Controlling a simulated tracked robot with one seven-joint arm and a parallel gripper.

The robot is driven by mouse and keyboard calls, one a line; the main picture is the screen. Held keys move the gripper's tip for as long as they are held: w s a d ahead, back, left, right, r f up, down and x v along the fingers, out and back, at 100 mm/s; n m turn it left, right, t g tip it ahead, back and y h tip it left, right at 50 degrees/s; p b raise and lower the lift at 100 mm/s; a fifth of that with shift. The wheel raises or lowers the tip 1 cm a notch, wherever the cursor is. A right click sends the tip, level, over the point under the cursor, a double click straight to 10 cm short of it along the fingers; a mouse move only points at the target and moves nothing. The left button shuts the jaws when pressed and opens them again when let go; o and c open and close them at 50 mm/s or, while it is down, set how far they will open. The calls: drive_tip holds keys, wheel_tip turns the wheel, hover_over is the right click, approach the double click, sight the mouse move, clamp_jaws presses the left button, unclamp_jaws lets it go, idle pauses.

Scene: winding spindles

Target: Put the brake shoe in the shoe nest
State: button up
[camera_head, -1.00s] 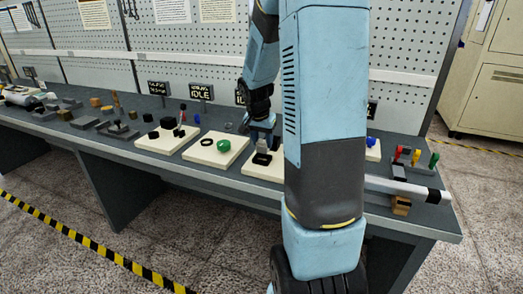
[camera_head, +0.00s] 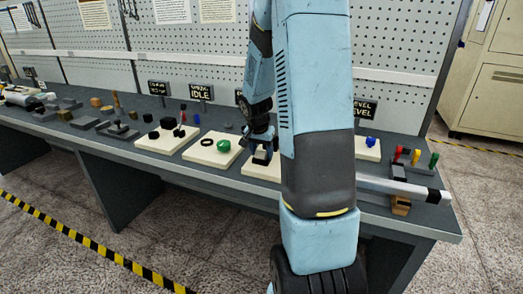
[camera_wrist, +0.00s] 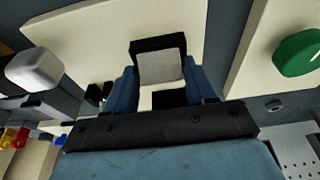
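The brake shoe (camera_wrist: 160,68) is a small light grey block between my blue fingers in the wrist view. My gripper (camera_wrist: 162,85) appears shut on it, with a finger against each side. The shoe nest (camera_wrist: 158,44) is a black frame on a cream board (camera_wrist: 110,30); its black edge shows around the far side of the shoe. The shoe is at or in the frame; I cannot tell whether it is fully seated. In the head view my gripper (camera_head: 262,153) is low over the same board (camera_head: 258,172), and my arm hides part of it.
A cream board (camera_head: 215,149) with a green ring (camera_head: 223,145) and a black ring stands to the left. Another board with black blocks is beyond it. Right of my arm are a blue piece (camera_head: 370,141), coloured pegs (camera_head: 415,157) and a grey cylinder (camera_head: 400,189).

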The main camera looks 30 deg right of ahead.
drive_tip(key=shift+o, duration=0.8)
drive_tip(key=shift+w, duration=0.1)
drive_tip(key=shift+r, duration=0.15)
drive_tip(key=shift+r, duration=0.25)
drive_tip(key=v, duration=1.2)
drive_tip(key=s+a+r+n+t, duration=0.1)
drive_tip(key=s+a+r+n, duration=0.2)
drive_tip(key=s+a, duration=0.2)
drive_tip(key=s+a+r+n+t+y, duration=0.1)
drive_tip(key=s+a+r+n, duration=0.3)
drive_tip(key=s, duration=0.6)
drive_tip(key=s+a+r+n+t+y, duration=0.1)
drive_tip(key=s+a+r+n, duration=0.2)
drive_tip(key=s+a, duration=0.4)
drive_tip(key=shift+s+r+t, duration=0.4)
drive_tip(key=shift+s+r, duration=0.25)
drive_tip(key=shift+s, duration=0.15)
drive_tip(key=shift+c, duration=0.2)
